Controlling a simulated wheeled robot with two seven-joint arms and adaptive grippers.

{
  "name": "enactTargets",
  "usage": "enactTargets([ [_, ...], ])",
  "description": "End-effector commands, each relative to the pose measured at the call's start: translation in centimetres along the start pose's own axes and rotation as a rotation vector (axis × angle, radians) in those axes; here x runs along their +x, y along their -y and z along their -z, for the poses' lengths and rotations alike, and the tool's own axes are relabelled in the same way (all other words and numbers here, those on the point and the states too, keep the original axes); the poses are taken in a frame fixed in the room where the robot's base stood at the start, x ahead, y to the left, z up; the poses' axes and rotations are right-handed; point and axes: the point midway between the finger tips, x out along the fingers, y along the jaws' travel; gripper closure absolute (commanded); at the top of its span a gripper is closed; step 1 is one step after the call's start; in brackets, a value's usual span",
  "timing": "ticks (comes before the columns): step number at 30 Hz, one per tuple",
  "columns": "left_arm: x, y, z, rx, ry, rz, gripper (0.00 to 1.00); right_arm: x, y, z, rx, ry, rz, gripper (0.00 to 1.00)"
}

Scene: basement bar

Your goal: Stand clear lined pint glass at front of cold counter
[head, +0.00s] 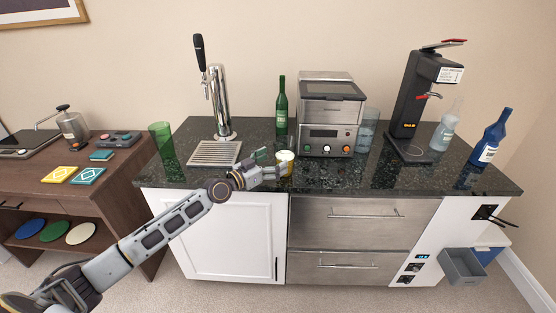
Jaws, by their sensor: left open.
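A clear, bluish tall glass (367,131) stands upright on the dark stone counter (340,177), just right of the steel machine; I take it for the pint glass, but its lines are too small to make out. The counter has steel drawers (350,222) below. My left gripper (277,166) is open at the counter's front edge, left of the glass and well apart from it. A small yellow and white cup (285,157) is right at its fingertips; I cannot tell if they touch. My right gripper is out of view.
A beer tap (220,100) with a drip tray (215,153), a green glass (161,144), a green bottle (281,105) and a steel machine (330,113) stand on the counter. A black dispenser (410,100), clear bottle (447,128) and blue bottle (491,140) are right. The front middle is clear.

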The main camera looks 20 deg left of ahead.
Motion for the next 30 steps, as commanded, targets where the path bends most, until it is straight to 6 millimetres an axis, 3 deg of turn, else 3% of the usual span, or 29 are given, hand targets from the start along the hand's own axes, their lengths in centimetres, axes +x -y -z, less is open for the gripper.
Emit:
enactTargets([
  [14,-4.0,0.1,-0.2,0.001,0.002,0.001,0.13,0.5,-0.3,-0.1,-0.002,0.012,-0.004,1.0],
  [24,-5.9,0.0,-0.1,0.0,0.001,0.0,0.13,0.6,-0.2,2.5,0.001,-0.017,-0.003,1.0],
  [30,-6.2,0.0,0.0,0.0,0.0,0.0,0.13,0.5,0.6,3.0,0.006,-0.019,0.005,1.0],
])
